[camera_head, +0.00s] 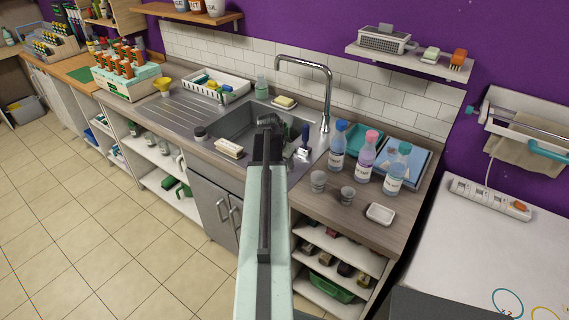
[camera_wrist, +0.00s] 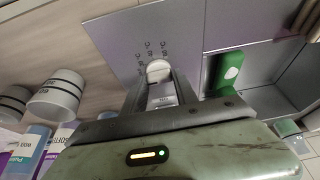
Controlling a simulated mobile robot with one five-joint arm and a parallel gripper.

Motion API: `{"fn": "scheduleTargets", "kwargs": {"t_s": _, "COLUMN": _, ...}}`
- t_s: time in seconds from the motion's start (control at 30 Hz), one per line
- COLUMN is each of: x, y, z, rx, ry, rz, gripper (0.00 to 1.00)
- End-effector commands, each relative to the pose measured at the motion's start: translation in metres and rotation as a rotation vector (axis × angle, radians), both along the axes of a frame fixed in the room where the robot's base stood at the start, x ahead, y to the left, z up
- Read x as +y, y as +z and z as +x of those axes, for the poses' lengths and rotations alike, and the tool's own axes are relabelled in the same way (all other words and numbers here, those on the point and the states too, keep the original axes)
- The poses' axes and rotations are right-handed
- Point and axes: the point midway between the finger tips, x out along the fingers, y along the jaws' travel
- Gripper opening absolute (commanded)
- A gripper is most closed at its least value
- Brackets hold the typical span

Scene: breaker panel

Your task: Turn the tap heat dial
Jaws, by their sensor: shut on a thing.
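The white round heat dial (camera_wrist: 158,70) sits on a grey panel (camera_wrist: 118,32) with small °C marks around it in the wrist view. My gripper (camera_wrist: 160,82) is shut on the dial, with a dark finger on each side of it. The marks are too small and tilted to read surely, so the dial's setting is unclear. In the head view, my gripper (camera_head: 268,124) reaches over the sink, and I cannot make out the dial there. The curved chrome tap (camera_head: 327,85) rises behind the sink (camera_head: 235,125).
Several bottles (camera_head: 366,158), two cups (camera_head: 318,181) and a white dish (camera_head: 380,213) stand on the counter right of the sink. A sponge (camera_head: 229,148) lies at the sink's front left edge. In the wrist view, a green object (camera_wrist: 229,70) shows right of the panel.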

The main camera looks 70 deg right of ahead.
Motion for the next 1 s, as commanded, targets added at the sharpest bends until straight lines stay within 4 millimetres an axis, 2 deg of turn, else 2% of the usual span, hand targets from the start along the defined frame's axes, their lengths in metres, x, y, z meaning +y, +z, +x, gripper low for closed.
{"fn": "scheduleTargets", "kwargs": {"t_s": 0.27, "x": -0.002, "y": 0.001, "z": 0.002, "rx": -0.003, "ry": 0.004, "rz": -0.006, "gripper": 0.0}}
{"fn": "scheduleTargets", "kwargs": {"t_s": 0.3, "x": -0.002, "y": 0.001, "z": 0.002, "rx": -0.002, "ry": 0.004, "rz": -0.007, "gripper": 0.46}}
{"fn": "scheduleTargets", "kwargs": {"t_s": 0.33, "x": -0.002, "y": 0.001, "z": 0.002, "rx": -0.003, "ry": 0.004, "rz": -0.006, "gripper": 0.54}}
{"fn": "scheduleTargets", "kwargs": {"t_s": 0.37, "x": -0.002, "y": 0.001, "z": 0.002, "rx": -0.002, "ry": 0.003, "rz": -0.006, "gripper": 0.56}}
{"fn": "scheduleTargets", "kwargs": {"t_s": 0.73, "x": 0.001, "y": 0.005, "z": 0.001, "rx": 0.0, "ry": 0.0, "rz": -0.002, "gripper": 0.56}}
{"fn": "scheduleTargets", "kwargs": {"t_s": 0.87, "x": 0.006, "y": 0.021, "z": 0.002, "rx": 0.0, "ry": 0.001, "rz": -0.002, "gripper": 0.56}}
{"fn": "scheduleTargets", "kwargs": {"t_s": 1.0, "x": 0.015, "y": 0.046, "z": 0.004, "rx": -0.001, "ry": 0.003, "rz": -0.002, "gripper": 0.56}}
